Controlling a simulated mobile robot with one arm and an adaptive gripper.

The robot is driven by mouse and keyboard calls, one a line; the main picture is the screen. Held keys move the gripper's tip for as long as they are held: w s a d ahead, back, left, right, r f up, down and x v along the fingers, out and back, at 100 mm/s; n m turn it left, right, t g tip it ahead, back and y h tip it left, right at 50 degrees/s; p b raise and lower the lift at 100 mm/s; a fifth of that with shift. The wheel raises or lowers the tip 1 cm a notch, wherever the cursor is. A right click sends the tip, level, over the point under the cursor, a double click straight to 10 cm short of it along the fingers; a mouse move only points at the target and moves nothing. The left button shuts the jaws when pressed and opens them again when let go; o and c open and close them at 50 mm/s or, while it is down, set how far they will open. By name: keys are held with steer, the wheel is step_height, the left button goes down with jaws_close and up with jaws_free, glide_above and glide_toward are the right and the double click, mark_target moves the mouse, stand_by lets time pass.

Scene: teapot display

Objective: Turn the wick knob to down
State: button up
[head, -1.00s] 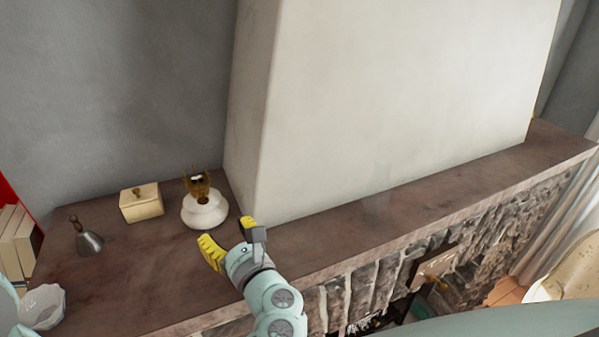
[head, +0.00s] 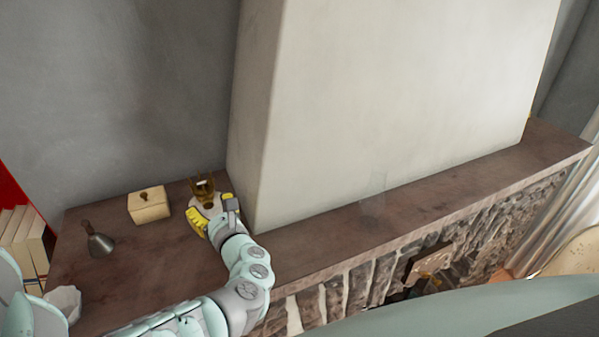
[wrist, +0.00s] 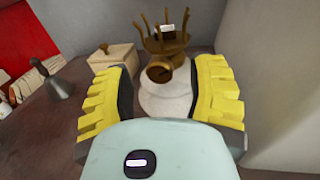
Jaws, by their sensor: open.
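The oil lamp has a round white base (wrist: 166,94) and a brass burner (wrist: 165,42) with upright prongs on top. It stands on the stone mantel beside the pale chimney wall; its burner also shows in the head view (head: 203,192). A round brass piece (wrist: 159,71), which looks like the wick knob, faces my wrist camera. My gripper (wrist: 160,88) is open, with one yellow finger on each side of the lamp's base. In the head view my gripper (head: 212,218) hides much of the base. I cannot tell whether either finger touches the lamp.
A cream lidded box (head: 149,205) and a grey bell (head: 98,241) stand left of the lamp. A white bowl (head: 64,304) is near the front left, by some books (head: 24,238). The chimney wall (head: 262,150) rises close on the right. The mantel (head: 150,260) is clear in front.

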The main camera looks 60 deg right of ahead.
steer(key=shift+w+d, duration=0.25)
steer(key=shift+w, duration=0.2)
jaws_close()
stand_by(0.5)
